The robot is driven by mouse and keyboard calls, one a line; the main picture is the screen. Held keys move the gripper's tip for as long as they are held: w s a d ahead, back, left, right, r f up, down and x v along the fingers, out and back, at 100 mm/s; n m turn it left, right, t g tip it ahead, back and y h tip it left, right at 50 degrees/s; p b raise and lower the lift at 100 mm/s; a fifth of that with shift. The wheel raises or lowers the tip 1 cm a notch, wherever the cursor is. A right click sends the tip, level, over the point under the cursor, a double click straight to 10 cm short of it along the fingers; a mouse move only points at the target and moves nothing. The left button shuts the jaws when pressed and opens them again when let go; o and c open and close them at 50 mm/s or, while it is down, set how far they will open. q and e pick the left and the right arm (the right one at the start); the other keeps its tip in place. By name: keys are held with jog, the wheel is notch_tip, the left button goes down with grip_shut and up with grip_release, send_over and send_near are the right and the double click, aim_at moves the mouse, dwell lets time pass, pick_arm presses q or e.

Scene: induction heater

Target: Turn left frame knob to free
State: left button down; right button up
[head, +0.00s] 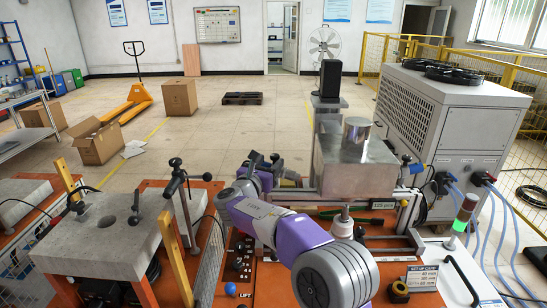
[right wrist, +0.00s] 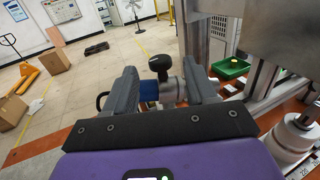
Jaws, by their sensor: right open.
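A black round-topped knob (right wrist: 160,63) on a metal stem shows in the right wrist view, with a blue part below it. I take it for the left frame knob. My right gripper (right wrist: 160,76) is open, with one grey finger on each side of the knob and a visible gap to each. I cannot tell how deep the knob sits between the fingers. In the head view my right gripper (head: 265,163) is left of the metal block (head: 356,165), and the knob is hard to make out among the dark fingers. My left gripper is not in view.
A green tray (right wrist: 231,68) lies right of the fingers, beside a metal upright (right wrist: 266,80). A white chiller cabinet (head: 450,115) stands at the right. Grey fixture plates (head: 110,245) with lever clamps are at the left. The floor behind is mostly clear.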

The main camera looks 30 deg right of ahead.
jog(key=x, duration=0.7)
jog(key=shift+a, duration=0.1)
jog(key=c, duration=1)
jog(key=shift+f+n+t+y+b, duration=0.1)
jog(key=shift+n+t+y+b, duration=0.95)
jog(key=shift+t+b, duration=0.2)
jog(key=shift+w+a+n+t+y+b, duration=0.1)
jog(key=shift+a+n+t+y+b, duration=0.05)
jog(key=shift+n+t+y+b, duration=0.4)
jog(key=o, duration=1)
